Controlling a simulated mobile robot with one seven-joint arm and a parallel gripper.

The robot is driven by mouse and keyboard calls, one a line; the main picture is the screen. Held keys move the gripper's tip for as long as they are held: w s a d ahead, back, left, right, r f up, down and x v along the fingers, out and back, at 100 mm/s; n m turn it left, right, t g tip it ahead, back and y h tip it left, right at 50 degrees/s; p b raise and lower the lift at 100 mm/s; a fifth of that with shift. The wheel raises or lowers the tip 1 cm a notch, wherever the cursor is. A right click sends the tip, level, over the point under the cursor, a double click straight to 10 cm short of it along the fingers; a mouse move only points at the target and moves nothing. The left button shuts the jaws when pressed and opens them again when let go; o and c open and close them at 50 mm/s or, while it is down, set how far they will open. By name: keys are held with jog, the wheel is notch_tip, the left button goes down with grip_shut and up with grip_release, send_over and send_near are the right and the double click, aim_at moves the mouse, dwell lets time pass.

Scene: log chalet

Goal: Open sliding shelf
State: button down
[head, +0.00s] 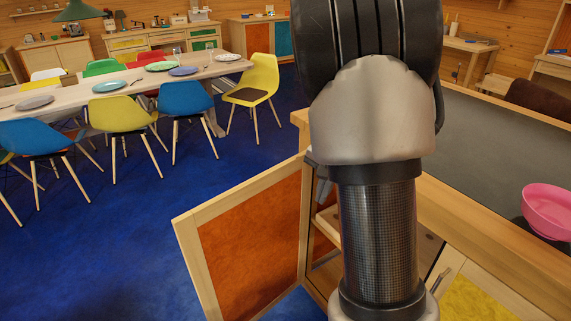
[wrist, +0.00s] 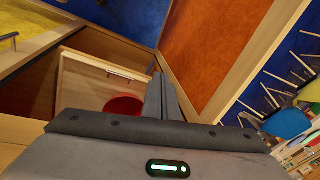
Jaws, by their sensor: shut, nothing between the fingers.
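The sliding shelf, a light wooden board (wrist: 85,85), shows inside the open cabinet in the wrist view, with a thin dark bar on its far edge. A red round thing (wrist: 122,105), perhaps a bowl, shows on or over it, partly hidden by my gripper. My gripper (wrist: 160,90) is shut and empty, its fingers between the shelf and the orange door (wrist: 210,45). I cannot tell whether it touches the shelf.
The orange door (head: 250,240) stands open on the left. A yellow door (head: 475,298) with a handle is at right. A pink bowl (head: 548,208) stands on the dark countertop (head: 480,145). Blue floor (head: 120,250) is free at left, before the dining table (head: 100,90) and chairs.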

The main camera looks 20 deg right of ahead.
jog(key=w+d+f+m+h+b, duration=0.1)
jog(key=d+f+b, duration=0.1)
jog(key=d+f, duration=0.4)
jog(key=w+d+f+m+g+h+b, duration=0.1)
jog(key=d+f, duration=0.6)
jog(key=f, duration=0.8)
jog(key=w+d+f+m+h+b, duration=0.1)
jog(key=d+f+h+b, duration=0.1)
jog(key=d+f, duration=0.5)
jog(key=shift+w+f+m+g+b, duration=0.2)
jog(key=shift+f+b, duration=0.25)
jog(key=shift+f, duration=0.4)
jog(key=shift+w+f+m+g+b, duration=0.2)
jog(key=shift+f+b, duration=0.2)
jog(key=shift+f, duration=0.45)
jog(key=shift+s+a, duration=0.1)
